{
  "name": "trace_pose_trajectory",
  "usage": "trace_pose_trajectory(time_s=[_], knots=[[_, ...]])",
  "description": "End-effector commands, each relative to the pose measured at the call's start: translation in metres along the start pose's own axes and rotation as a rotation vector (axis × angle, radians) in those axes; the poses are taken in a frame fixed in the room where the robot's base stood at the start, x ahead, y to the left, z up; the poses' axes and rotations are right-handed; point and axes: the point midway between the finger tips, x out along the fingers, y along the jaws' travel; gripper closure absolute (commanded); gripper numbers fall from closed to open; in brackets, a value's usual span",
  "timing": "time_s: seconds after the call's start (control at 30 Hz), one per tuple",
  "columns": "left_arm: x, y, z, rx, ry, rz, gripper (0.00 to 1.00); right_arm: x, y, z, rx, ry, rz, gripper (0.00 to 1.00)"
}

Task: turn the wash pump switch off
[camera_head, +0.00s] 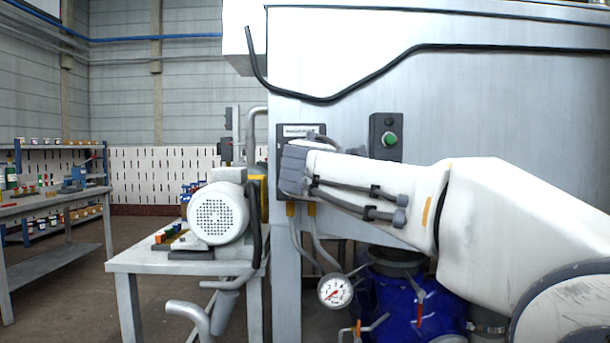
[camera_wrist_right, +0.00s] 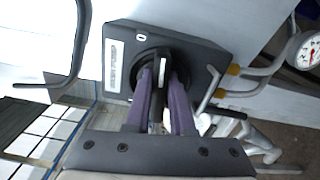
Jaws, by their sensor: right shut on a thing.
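The pump switch is a dark grey box with a white label, mounted on the steel cabinet (camera_head: 340,120). The label is too small to read. My left gripper is not in view.
A separate dark box with a green button (camera_head: 389,139) sits to the right on the cabinet. A pressure gauge (camera_head: 335,291) and pipes hang below. A motor (camera_head: 218,213) stands on a small table at left. A black cable (camera_head: 370,77) crosses the cabinet above.

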Motion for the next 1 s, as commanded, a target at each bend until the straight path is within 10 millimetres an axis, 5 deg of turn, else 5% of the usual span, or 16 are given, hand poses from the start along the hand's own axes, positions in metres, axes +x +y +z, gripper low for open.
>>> trace_pose_trajectory(time_s=[0.87,0.9,0.97,1.0], knots=[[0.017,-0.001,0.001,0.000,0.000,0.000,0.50,0.000,-0.002,-0.001,0.155,0.001,-0.002,1.00],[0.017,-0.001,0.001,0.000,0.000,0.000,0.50,0.000,-0.002,-0.001,0.155,0.000,-0.002,0.67],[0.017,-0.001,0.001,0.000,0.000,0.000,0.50,0.000,-0.002,-0.001,0.155,0.000,-0.002,0.49],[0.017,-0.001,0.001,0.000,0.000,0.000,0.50,0.000,-0.002,-0.001,0.154,0.000,-0.002,0.49]])
